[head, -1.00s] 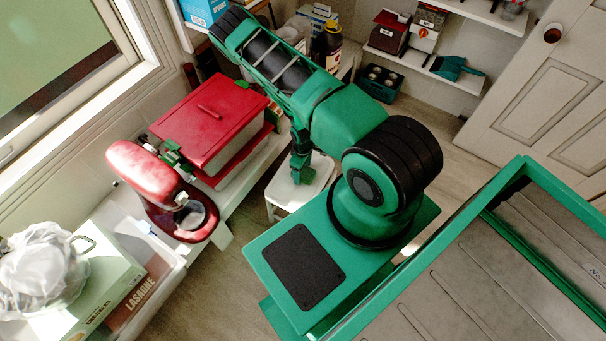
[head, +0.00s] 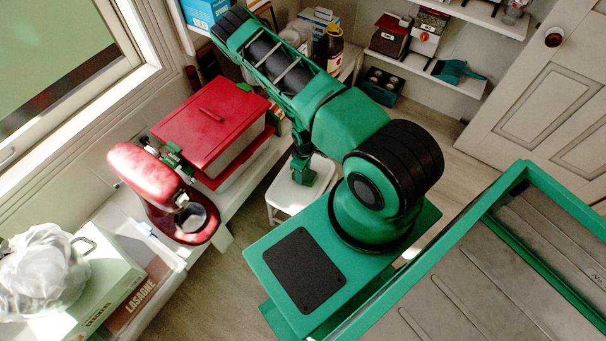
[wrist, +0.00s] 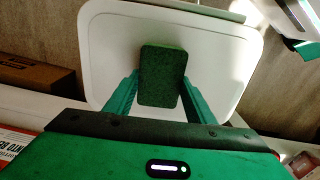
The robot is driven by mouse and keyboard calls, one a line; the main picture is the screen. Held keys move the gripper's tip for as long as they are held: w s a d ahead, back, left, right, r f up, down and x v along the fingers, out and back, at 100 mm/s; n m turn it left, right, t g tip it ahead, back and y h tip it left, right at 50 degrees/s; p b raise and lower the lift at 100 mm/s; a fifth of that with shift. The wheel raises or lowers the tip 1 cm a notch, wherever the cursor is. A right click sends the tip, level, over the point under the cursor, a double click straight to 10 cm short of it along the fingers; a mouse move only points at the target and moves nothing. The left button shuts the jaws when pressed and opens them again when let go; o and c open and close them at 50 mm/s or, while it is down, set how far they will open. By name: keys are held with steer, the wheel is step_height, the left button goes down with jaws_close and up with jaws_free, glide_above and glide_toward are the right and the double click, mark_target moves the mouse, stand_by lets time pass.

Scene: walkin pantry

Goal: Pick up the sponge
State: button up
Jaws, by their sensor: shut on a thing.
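The sponge (wrist: 162,76) is a dark green block in the wrist view. It stands between the two green fingers of my gripper (wrist: 157,98), which is shut on it. Behind the sponge is the white top of a stool (wrist: 222,52). The stool also shows in the head view (head: 287,194), with my gripper (head: 303,172) over it. The sponge cannot be made out in the head view. I cannot tell whether it touches the stool top.
A red-lidded box (head: 210,123) and a red stand mixer (head: 150,180) are on the low shelf left of the stool. A shelf with bottles (head: 328,45) is behind my arm. Open floor (head: 440,150) lies to the right, before the white door (head: 550,95).

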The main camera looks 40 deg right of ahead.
steer(key=r, duration=0.3)
steer(key=shift+w+a+r, duration=0.1)
steer(key=shift+a+r, duration=0.15)
steer(key=shift+r, duration=0.15)
steer(key=w+a+r, duration=0.1)
steer(key=a+r, duration=0.5)
steer(key=a, duration=0.5)
steer(key=shift+w+r, duration=0.2)
steer(key=shift+w, duration=0.05)
